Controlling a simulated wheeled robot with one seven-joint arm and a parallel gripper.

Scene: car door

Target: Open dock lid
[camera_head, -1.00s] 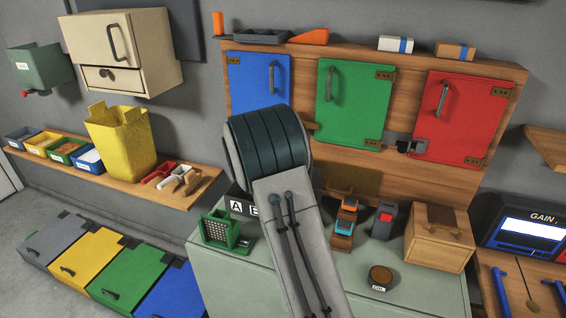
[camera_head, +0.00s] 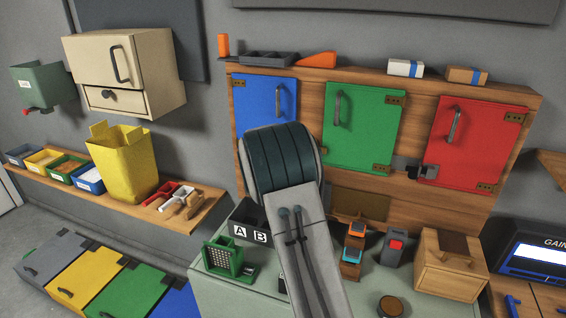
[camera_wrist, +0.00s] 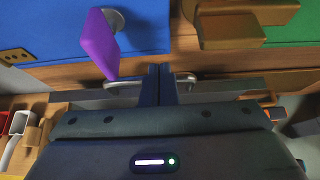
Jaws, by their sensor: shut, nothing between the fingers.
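No part is clearly readable as the dock lid. In the wrist view, my gripper (camera_wrist: 159,84) is shut and empty, its two dark fingers side by side. A horizontal metal bar handle (camera_wrist: 118,84) shows on both sides of the fingertips, below the blue door (camera_wrist: 60,25); whether they touch it, I cannot tell. In the head view, my arm hides my gripper and the area under the blue door. A brown panel (camera_head: 362,204) in the lower wooden board shows right of my arm. A black box marked A and B (camera_head: 250,222) is partly hidden by the arm.
The green door (camera_head: 364,125) and red door (camera_head: 470,143) are closed. A green holder (camera_head: 222,257), small devices (camera_head: 353,256) and a wooden box (camera_head: 450,265) crowd the counter.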

